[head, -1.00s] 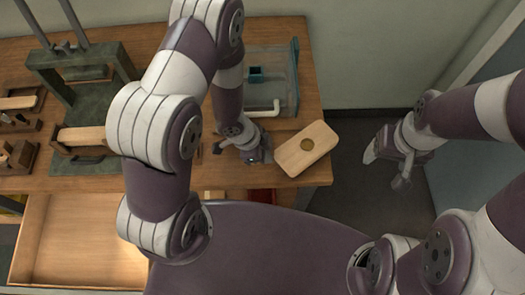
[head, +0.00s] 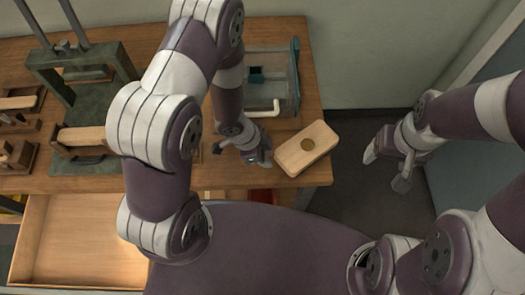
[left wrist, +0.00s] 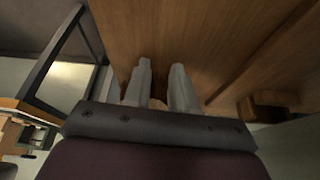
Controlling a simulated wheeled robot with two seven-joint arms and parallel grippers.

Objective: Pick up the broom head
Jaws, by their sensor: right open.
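The broom head, a pale wooden block (head: 316,135) with a round dark spot in its top, is at the right front corner of the wooden table. My left gripper (head: 266,157) is just left of it, very close to its left end; I cannot tell whether they touch. In the left wrist view its two grey fingers (left wrist: 161,85) stand a narrow gap apart. I see no clear grip on the block there. My right gripper (head: 386,168) is open and empty, over the floor to the right of the table.
A clear bin (head: 285,88) stands behind my left gripper. A dark green press frame (head: 75,75) and wooden blocks occupy the table's left side. An open wooden drawer (head: 80,240) juts out at front left. A wall rises behind the table.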

